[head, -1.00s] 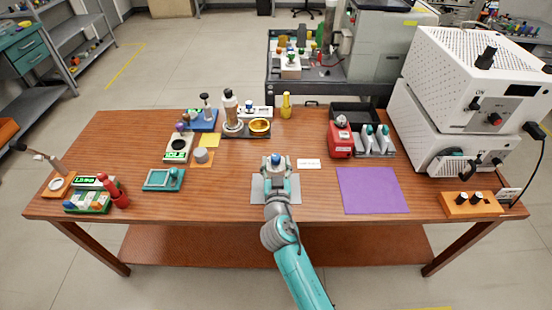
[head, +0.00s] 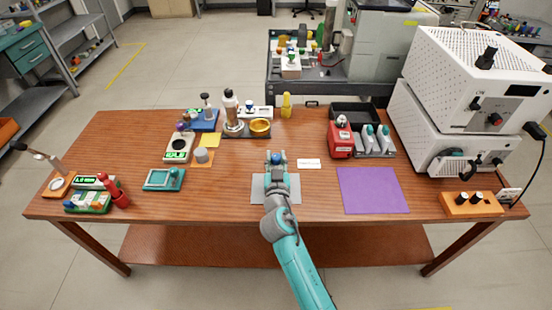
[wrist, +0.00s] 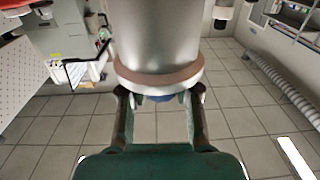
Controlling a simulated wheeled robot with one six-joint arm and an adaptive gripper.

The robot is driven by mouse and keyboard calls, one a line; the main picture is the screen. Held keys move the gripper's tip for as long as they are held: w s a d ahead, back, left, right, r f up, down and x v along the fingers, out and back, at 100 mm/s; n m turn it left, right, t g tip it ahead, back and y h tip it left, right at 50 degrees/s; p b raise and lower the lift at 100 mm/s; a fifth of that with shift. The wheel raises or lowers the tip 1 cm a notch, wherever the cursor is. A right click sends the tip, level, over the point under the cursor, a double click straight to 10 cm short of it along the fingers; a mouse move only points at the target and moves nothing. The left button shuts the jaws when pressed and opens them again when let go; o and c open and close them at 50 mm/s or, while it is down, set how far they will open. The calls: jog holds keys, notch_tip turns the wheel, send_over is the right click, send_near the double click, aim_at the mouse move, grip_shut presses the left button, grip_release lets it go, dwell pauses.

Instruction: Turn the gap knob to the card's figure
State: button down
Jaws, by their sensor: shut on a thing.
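My gripper (head: 277,157) is over the far edge of the grey mat (head: 288,188), seen edge-on in the head view. A small blue part shows at its tip. In the wrist view my two fingers (wrist: 160,103) are shut about a blue part (wrist: 163,98) at the end of a silver cylinder (wrist: 158,40) with a tan ring. The blue part looks like a knob, but the cylinder and fingers hide most of it. I see no scale marks on it. A small white card (head: 309,163) lies to the right of my gripper; its writing is too small to read.
A purple mat (head: 370,190) lies to the right. A red device (head: 340,138) stands behind it, and white instruments (head: 445,125) fill the right end. A turquoise tray (head: 163,179) and a scale (head: 178,150) are to the left.

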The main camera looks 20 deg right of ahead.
jog(key=shift+h, duration=0.3)
jog(key=m+g+h, duration=0.2)
jog(key=h, duration=0.1)
jog(key=m+g+h, duration=0.2)
jog(key=m+h, duration=0.1)
jog(key=shift+a+h, duration=0.1)
jog(key=shift+h, duration=0.2)
jog(key=shift+m+g+h, duration=1.9)
jog(key=shift+m+g, duration=0.3)
jog(key=shift+g, duration=0.4)
jog(key=shift+f+g, duration=0.1)
jog(key=shift+g, duration=0.2)
jog(key=c, duration=0.8)
grip_release()
jog(key=v, duration=1.1)
jog(key=shift+s+a, duration=0.25)
jog(key=shift+a, duration=0.1)
